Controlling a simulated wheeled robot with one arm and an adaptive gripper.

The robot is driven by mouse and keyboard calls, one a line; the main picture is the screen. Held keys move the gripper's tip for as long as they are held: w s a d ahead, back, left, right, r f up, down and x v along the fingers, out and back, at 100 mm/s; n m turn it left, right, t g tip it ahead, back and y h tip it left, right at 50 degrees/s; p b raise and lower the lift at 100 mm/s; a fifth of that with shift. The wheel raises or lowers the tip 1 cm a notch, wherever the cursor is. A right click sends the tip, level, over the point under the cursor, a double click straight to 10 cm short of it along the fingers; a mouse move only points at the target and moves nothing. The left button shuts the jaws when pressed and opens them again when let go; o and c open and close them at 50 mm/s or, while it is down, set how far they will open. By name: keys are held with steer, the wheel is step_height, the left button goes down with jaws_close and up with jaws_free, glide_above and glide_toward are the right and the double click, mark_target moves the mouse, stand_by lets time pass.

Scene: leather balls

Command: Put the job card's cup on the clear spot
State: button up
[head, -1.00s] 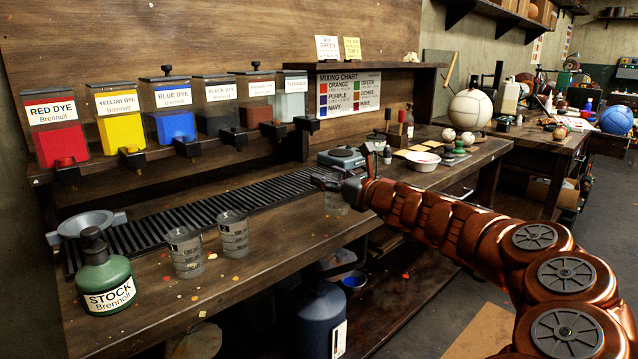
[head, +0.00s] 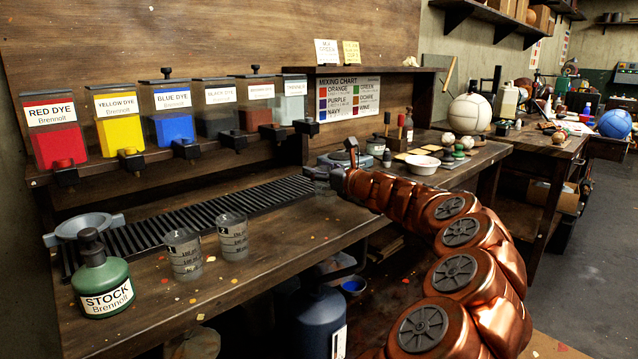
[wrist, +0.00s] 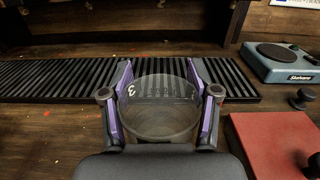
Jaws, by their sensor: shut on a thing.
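My gripper (wrist: 160,105) is shut on a clear cup (wrist: 158,118) marked 3, with a purple-lined finger on each side. In the head view my gripper (head: 340,165) is over the bench by the black slatted rack, and the held cup (head: 321,186) is partly hidden. I cannot tell if the cup clears the bench. Cups 1 (head: 184,254) and 2 (head: 233,236) stand upright at the front left. A white card (head: 327,52) reading MIX GREEN and a yellow card (head: 351,52) with unreadable writing are on the upper shelf. I cannot tell which place is the clear spot.
A teal scale (wrist: 285,62) stands right of the slatted rack (wrist: 60,78). A flat red square (wrist: 275,145) lies right of my gripper. The green STOCK bottle (head: 102,280) and a grey funnel (head: 85,226) are at left. Dye bins line the wall above the rack.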

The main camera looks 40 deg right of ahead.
mark_target(320, 182)
steer(key=shift+s+f+b, duration=0.1)
steer(key=shift+f+b, duration=0.35)
steer(key=shift+f, duration=1.2)
steer(key=shift+f, duration=0.1)
steer(key=o, duration=1.1)
steer(key=shift+s+d, duration=0.1)
steer(key=shift+s, duration=0.1)
steer(key=s, duration=0.5)
steer(key=s+p, duration=0.1)
steer(key=s, duration=0.5)
steer(key=shift+s+a, duration=0.2)
steer(key=shift+s, duration=0.1)
